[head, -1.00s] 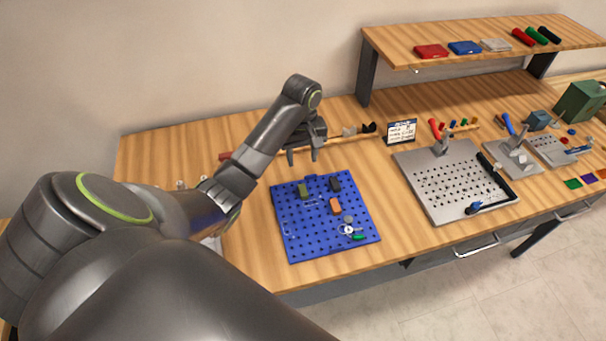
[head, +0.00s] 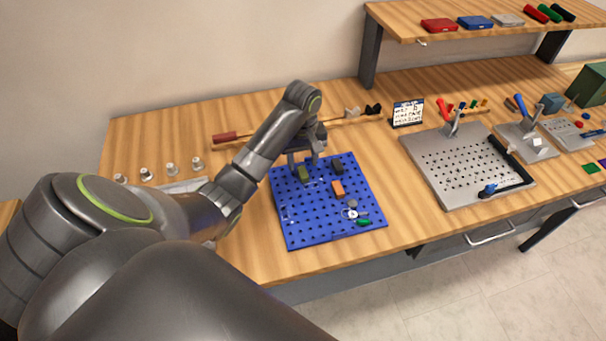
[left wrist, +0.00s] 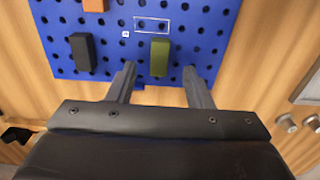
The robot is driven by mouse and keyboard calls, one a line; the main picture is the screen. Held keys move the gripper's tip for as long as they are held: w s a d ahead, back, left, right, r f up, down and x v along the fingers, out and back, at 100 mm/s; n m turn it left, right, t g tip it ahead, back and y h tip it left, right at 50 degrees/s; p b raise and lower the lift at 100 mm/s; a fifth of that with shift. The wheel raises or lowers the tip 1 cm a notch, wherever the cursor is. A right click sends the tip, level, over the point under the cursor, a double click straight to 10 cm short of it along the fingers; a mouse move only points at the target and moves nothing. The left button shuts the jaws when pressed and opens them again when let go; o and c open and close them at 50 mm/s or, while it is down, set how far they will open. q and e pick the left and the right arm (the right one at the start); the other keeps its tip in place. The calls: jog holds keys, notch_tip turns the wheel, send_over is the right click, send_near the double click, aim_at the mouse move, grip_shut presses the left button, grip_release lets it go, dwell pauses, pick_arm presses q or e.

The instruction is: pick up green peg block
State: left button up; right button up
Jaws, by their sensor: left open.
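The green peg block (head: 303,174) stands on the blue pegboard (head: 300,230) near its far left part. In the left wrist view the olive green peg block (left wrist: 159,57) shows just ahead of my fingertips, roughly between their lines. My left gripper (head: 304,161) is open and empty, close to the block at the far edge of the board. It also shows in the left wrist view (left wrist: 160,78), with both fingers apart and the block not gripped. My right gripper is in neither view.
A black block (head: 337,166) and an orange block (head: 338,188) stand on the board nearby. A green piece (head: 364,222) lies near its front edge. A red-handled stick (head: 226,138) lies behind the arm. A metal perforated plate (head: 440,190) is to the right.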

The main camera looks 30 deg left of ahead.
aim_at(303, 172)
pick_arm(q)
notch_tip(303, 172, down, 4)
jog(key=shift+f, duration=0.1)
grip_shut()
dwell(0.4)
